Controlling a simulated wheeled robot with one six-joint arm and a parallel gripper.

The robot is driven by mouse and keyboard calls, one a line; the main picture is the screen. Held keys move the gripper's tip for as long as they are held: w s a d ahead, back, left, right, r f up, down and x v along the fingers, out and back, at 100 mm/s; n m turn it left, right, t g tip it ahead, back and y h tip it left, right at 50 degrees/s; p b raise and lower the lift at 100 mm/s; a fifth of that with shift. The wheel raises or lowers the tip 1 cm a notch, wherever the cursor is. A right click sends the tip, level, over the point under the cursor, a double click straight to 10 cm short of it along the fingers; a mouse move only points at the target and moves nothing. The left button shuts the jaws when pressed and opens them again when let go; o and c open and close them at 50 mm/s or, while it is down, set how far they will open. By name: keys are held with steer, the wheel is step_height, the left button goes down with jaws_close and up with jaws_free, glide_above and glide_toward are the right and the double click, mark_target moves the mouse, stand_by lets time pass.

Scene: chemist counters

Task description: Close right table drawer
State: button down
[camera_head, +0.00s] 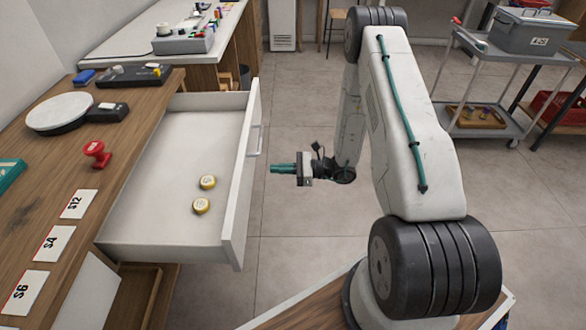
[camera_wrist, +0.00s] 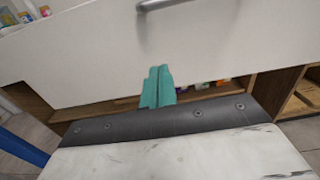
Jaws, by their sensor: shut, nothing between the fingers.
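The white table drawer (camera_head: 168,150) is pulled far out from the wooden counter in the head view. Two small yellow-rimmed round items (camera_head: 204,194) lie inside it. Its front panel carries a metal handle (camera_head: 256,140) on the outer face. My gripper (camera_head: 272,169) is to the right of the drawer front, with its teal fingers shut, empty and pointing at the panel. In the wrist view the shut fingers (camera_wrist: 157,86) are before the white drawer front (camera_wrist: 90,58), below the handle (camera_wrist: 155,5). I cannot tell whether they touch it.
The wooden counter (camera_head: 45,200) bears a round white plate, a red stamp, dark devices and price cards. Open compartments (camera_head: 140,290) lie below the drawer. A grey cart (camera_head: 480,115) stands at the back right. The tiled floor (camera_head: 295,110) beyond my gripper is clear.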

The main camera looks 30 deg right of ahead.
mark_target(250, 168)
steer(key=x, duration=0.6)
steer(key=shift+a, duration=0.15)
steer(key=shift+w, duration=0.1)
